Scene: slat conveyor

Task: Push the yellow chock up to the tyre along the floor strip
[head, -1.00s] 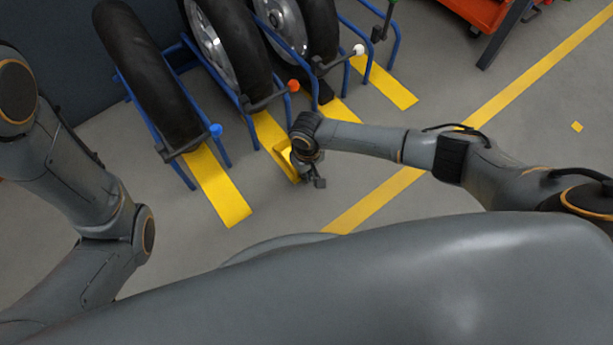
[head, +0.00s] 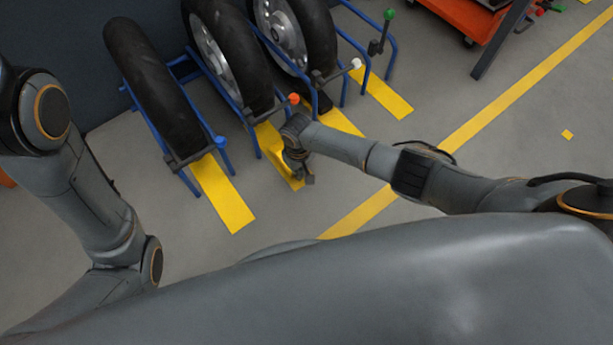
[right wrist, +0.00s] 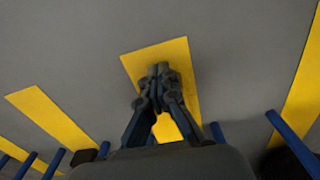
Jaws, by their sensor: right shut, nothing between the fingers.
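My right gripper (head: 308,180) is low over the near end of the yellow floor strip (head: 296,185) in the head view. That strip leads up to the middle tyre (head: 228,50), which stands in a blue rack by the orange knob. In the right wrist view the gripper (right wrist: 158,70) is shut and empty above the strip (right wrist: 140,62). A brighter yellow patch (right wrist: 167,130) shows between its finger links; I cannot tell whether it is the chock or strip. In the head view my wrist covers part of the strip, and I cannot make out the chock clearly. My left gripper is out of view.
Another tyre (head: 150,85) with a blue knob (head: 221,142) stands to the left, and one more (head: 295,35) with a white knob (head: 356,64) to the right. Blue rack bars (head: 175,155) flank the strips. An orange cart (head: 465,22) is at upper right. The front floor is clear.

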